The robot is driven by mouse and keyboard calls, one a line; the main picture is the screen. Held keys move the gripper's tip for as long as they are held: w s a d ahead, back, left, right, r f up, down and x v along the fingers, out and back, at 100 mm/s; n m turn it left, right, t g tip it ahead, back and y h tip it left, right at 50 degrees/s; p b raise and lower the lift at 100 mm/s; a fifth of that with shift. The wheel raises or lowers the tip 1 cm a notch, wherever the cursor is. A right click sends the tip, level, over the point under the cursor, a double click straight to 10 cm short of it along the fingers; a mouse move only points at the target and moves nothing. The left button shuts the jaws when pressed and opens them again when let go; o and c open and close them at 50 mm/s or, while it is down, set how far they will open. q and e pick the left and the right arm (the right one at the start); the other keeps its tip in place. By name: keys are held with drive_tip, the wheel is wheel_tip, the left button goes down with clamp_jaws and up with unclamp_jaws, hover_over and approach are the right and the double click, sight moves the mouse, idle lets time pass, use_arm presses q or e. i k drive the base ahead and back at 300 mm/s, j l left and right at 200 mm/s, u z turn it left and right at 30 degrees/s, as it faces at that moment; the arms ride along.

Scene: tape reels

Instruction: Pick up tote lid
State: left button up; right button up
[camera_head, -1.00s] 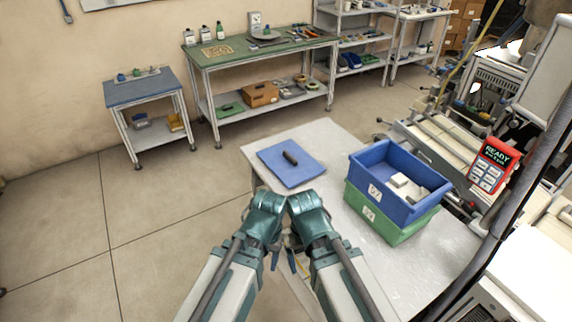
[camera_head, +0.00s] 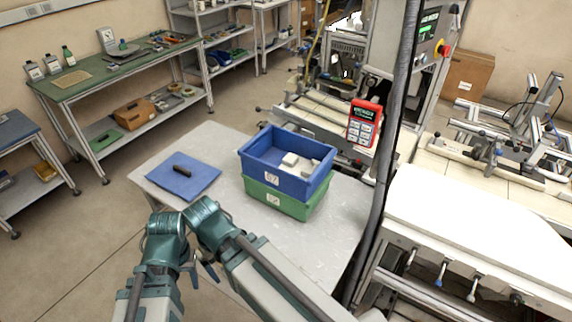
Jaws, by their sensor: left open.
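The blue tote lid (camera_head: 199,184) lies flat on the left end of the grey table, with a short black handle (camera_head: 182,171) on top. A blue tote (camera_head: 291,182) sits stacked on a green tote (camera_head: 265,200) to its right. My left gripper (camera_head: 193,274) is open and empty, low in front of the table and apart from the lid. My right gripper (camera_head: 211,271) is beside it, mostly hidden by my own arm, so its jaws are unclear.
The blue tote holds several pale blocks (camera_head: 289,159). A red handheld device (camera_head: 364,122) stands behind the totes. A dark vertical post (camera_head: 385,150) is at the grey table's (camera_head: 318,246) right. A green-topped bench (camera_head: 110,72) stands at the back left. The table front is clear.

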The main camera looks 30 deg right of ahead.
sight(182, 174)
drive_tip(key=i+j+z, duration=0.2)
drive_tip(key=i+j, duration=1.15)
drive_tip(key=i+l, duration=0.05)
drive_tip(key=i, duration=0.05)
